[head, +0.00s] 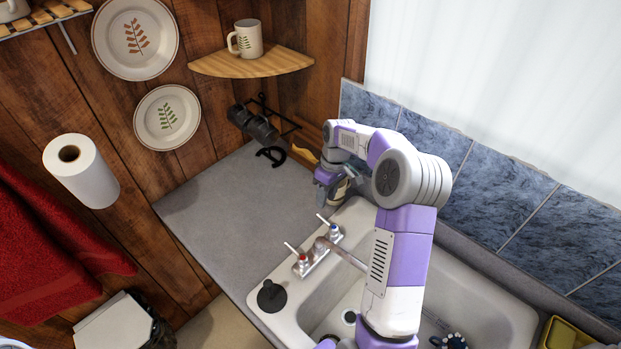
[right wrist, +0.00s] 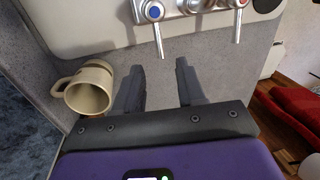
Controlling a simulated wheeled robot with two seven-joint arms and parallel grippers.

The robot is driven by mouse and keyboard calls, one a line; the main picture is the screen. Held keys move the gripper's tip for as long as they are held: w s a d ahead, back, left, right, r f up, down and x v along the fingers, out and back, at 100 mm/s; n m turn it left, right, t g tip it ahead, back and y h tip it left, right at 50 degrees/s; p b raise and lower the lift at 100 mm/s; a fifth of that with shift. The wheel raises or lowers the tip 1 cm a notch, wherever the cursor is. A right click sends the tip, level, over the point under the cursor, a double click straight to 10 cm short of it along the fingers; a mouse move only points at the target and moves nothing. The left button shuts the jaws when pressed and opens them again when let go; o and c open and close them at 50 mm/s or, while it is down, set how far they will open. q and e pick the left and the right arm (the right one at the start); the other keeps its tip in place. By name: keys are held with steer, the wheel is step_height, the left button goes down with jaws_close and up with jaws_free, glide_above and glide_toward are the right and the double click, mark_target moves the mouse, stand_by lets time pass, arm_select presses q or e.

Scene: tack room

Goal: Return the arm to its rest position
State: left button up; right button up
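My right arm (head: 405,250) reaches over the sink to the back corner of the grey counter. My right gripper (head: 328,182) is low over the counter behind the faucet. In the right wrist view the gripper (right wrist: 160,66) has its two dark fingers apart, with only bare counter between them. A beige mug (right wrist: 88,90) lies or stands just left of the fingers, outside them. In the head view the gripper partly hides this mug (head: 342,188). My left gripper is in neither view.
The faucet (head: 316,252) with red and blue handles stands at the edge of the white sink (head: 480,295). A wooden corner shelf (head: 250,64) holds a mug (head: 246,38). A dark rack (head: 258,125) hangs on the wall. The counter (head: 225,205) left of the gripper is clear.

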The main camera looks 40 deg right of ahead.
steer(key=f, duration=0.2)
steer(key=a+f, duration=0.1)
steer(key=f, duration=0.4)
steer(key=shift+s+a+f, duration=0.2)
steer(key=shift+a+f, duration=0.05)
steer(key=shift+f, duration=0.1)
steer(key=shift+d+r+m, duration=0.1)
steer(key=shift+d+m, duration=0.1)
steer(key=shift+m, duration=0.2)
steer(key=shift+a+n, duration=0.15)
steer(key=shift+n, duration=0.15)
step_height(320, 180, up, 8)
steer(key=d+f, duration=0.1)
steer(key=f, duration=0.4)
steer(key=a+f, duration=0.1)
steer(key=f, duration=0.2)
steer(key=shift+d+m+p, duration=0.4)
steer(key=shift+d+m, duration=0.15)
steer(key=shift+m, duration=0.75)
steer(key=shift+r, duration=0.1)
